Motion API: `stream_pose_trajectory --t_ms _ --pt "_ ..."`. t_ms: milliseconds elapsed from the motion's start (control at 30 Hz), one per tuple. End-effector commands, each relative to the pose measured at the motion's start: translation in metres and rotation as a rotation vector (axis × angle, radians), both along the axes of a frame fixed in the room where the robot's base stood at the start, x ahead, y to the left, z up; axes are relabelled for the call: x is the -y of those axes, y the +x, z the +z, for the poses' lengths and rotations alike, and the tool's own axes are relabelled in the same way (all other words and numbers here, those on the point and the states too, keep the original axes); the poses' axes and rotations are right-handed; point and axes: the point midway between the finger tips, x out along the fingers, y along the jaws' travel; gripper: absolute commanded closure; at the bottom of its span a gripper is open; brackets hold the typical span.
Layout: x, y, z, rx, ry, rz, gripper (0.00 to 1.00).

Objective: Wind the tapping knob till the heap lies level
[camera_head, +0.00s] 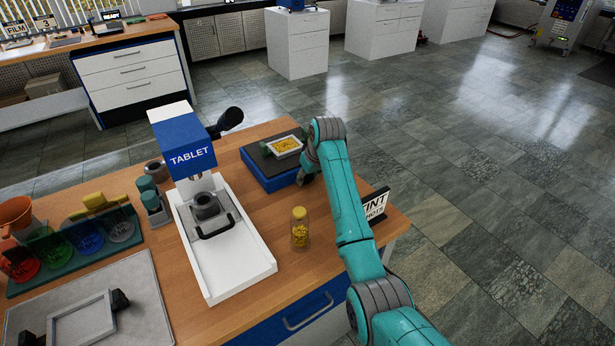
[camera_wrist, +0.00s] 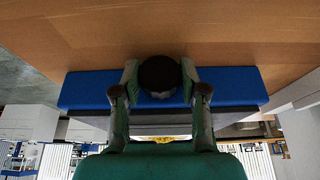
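The tapper is a low blue box (camera_head: 270,179) with a dark top, at the back right of the wooden bench. On it sits a pale frame (camera_head: 277,152) holding a yellow heap (camera_head: 287,144); how level the heap is cannot be told. In the wrist view the blue box (camera_wrist: 235,88) spans the middle. The round black tapping knob (camera_wrist: 159,75) is on its side face. My gripper (camera_wrist: 160,78) has one finger on each side of the knob, seemingly touching it. In the head view my arm mostly hides the gripper and the knob. A yellow edge (camera_wrist: 165,138) shows beyond.
A jar of yellow pieces (camera_head: 300,232) stands on the bench left of my arm. A sign (camera_head: 375,205) stands to its right. The blue and white TABLET press (camera_head: 190,152) stands left, with a rack of coloured cups (camera_head: 85,240) beyond. Bare wood lies between press and tapper.

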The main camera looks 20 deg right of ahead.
Motion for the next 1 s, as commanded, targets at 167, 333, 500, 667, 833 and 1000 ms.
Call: stream_pose_trajectory --t_ms 167,333,500,667,833,1000 --pt "0.0001 -0.0001 0.0000 0.000 0.001 -0.001 0.92" --pt "0.0016 0.0007 -0.0005 -0.021 0.060 -0.002 0.92" --pt "0.0019 0.0006 -0.0001 -0.041 0.123 0.000 0.92" --pt "0.0010 0.0003 -0.0002 -0.043 0.131 0.001 0.92" --pt "0.0009 0.0003 -0.0002 -0.042 0.131 0.001 0.50" --pt "0.0011 0.0003 -0.0002 -0.042 0.131 0.001 0.33"
